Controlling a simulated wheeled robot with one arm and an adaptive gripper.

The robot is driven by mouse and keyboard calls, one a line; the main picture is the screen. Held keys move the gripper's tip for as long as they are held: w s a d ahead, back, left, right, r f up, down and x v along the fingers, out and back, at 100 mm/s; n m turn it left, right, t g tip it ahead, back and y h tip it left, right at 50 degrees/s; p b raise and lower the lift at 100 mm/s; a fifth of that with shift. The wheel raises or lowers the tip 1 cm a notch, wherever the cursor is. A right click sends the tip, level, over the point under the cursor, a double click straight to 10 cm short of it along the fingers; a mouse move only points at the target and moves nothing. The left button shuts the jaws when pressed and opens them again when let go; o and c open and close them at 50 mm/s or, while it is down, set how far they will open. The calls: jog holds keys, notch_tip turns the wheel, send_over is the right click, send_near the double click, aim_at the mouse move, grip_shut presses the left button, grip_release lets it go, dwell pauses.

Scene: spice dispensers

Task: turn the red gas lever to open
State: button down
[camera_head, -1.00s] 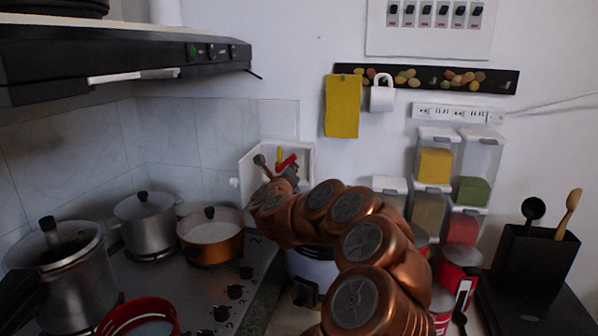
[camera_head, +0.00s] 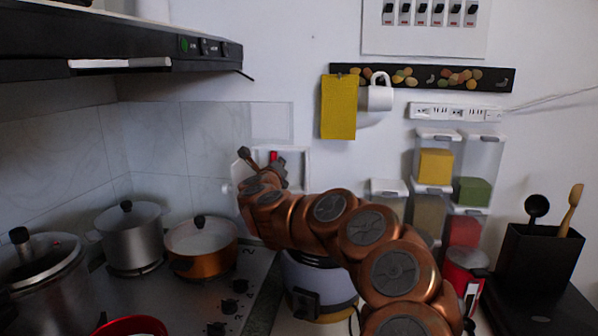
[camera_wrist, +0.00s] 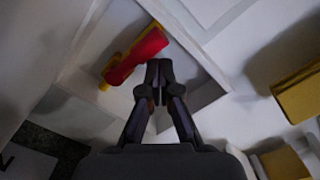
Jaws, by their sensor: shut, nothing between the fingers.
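The red gas lever (camera_wrist: 135,56) sits inside a white wall recess (camera_wrist: 92,52), slanting across the wrist view, with bits of yellow pipe (camera_wrist: 104,86) beside it. My gripper (camera_wrist: 158,72) is shut and empty. Its fingertips appear just right of and below the lever's right part in the wrist view; I cannot tell whether they touch it. In the head view only a small part of the lever (camera_head: 273,156) shows, above my gripper (camera_head: 262,160), which hides the rest. The white recess (camera_head: 300,152) frames it on the wall.
The stove with an orange pan (camera_head: 202,262) and steel pots (camera_head: 133,236) is at left. A rice cooker (camera_head: 330,285) stands below my arm. Spice dispensers (camera_head: 433,165) stand at right. A yellow cloth (camera_head: 339,107) hangs above.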

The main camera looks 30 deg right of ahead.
jog(key=shift+w+a+r+b, duration=0.2)
jog(key=shift+a+b, duration=0.1)
jog(key=shift+b, duration=0.05)
jog(key=shift+w+a+r, duration=0.15)
jog(key=shift+a+r, duration=0.1)
jog(key=shift+r, duration=0.05)
dwell(0.3)
